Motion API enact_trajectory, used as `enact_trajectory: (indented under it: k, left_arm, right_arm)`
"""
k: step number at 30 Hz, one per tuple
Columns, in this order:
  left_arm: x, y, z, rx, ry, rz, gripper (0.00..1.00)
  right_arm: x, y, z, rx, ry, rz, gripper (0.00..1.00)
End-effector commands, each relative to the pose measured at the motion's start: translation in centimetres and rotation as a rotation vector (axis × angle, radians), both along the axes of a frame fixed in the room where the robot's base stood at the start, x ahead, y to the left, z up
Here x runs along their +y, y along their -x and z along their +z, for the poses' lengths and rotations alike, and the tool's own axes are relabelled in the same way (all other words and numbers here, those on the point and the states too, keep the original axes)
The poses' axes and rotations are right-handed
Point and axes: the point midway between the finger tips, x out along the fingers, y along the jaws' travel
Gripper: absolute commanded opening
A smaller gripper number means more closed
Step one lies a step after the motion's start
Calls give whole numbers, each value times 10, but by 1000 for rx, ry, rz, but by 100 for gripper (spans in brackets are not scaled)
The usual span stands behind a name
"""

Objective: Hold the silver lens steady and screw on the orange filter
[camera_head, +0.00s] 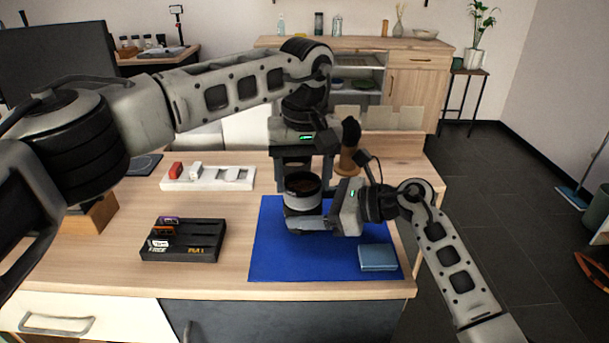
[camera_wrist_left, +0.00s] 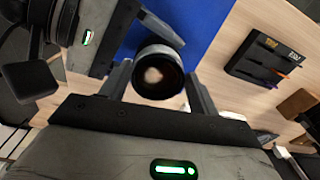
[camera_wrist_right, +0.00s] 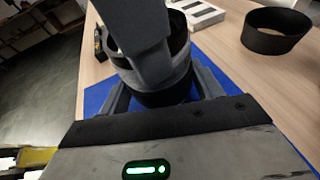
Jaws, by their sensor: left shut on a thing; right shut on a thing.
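The silver lens (camera_head: 303,204) stands upright over the blue mat, with a dark rim and a brownish opening at its top. My left gripper (camera_head: 303,179) comes down from above, its fingers shut on both sides of the dark top rim; the lens front (camera_wrist_left: 158,76) shows between them. I cannot tell whether that rim is a separate ring. My right gripper (camera_head: 308,222) is shut on the lower lens body from the side; the lens (camera_wrist_right: 165,80) shows between its fingers too. No orange ring shows on the lens. A small orange-edged piece (camera_head: 163,230) sits in the black rack (camera_head: 205,246).
A blue box (camera_head: 378,257) lies on the mat's (camera_head: 285,262) front right. A white slotted tray (camera_head: 232,184) stands behind the rack. A hollow dark ring (camera_wrist_right: 275,30) stands on the table in the right wrist view. Bare wood (camera_head: 130,220) lies left of the rack.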

Motion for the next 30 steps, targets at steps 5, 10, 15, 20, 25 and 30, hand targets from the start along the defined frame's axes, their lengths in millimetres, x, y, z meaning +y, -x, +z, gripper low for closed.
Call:
enact_trajectory:
  k: [5, 10, 15, 20, 25, 30]
  left_arm:
    - [0, 0, -2, -1, -1, -16, 27]
    - [0, 0, -2, -1, -1, -93, 27]
    - [2, 0, -2, -1, 0, -260, 27]
    - [2, 0, -2, -2, -1, -277, 27]
    - [2, 0, -3, -2, 0, -308, 27]
    - [4, 0, -3, -3, 1, -492, 27]
  right_arm:
    - [1, 1, 0, 0, 0, 4, 52]
    - [1, 1, 0, 0, -1, 4, 53]
    - [1, 1, 1, -1, -2, 5, 52]
    - [1, 1, 1, -1, -3, 5, 52]
    - [2, 1, 1, -2, -2, 6, 52]
    - [2, 1, 1, -3, -3, 7, 52]
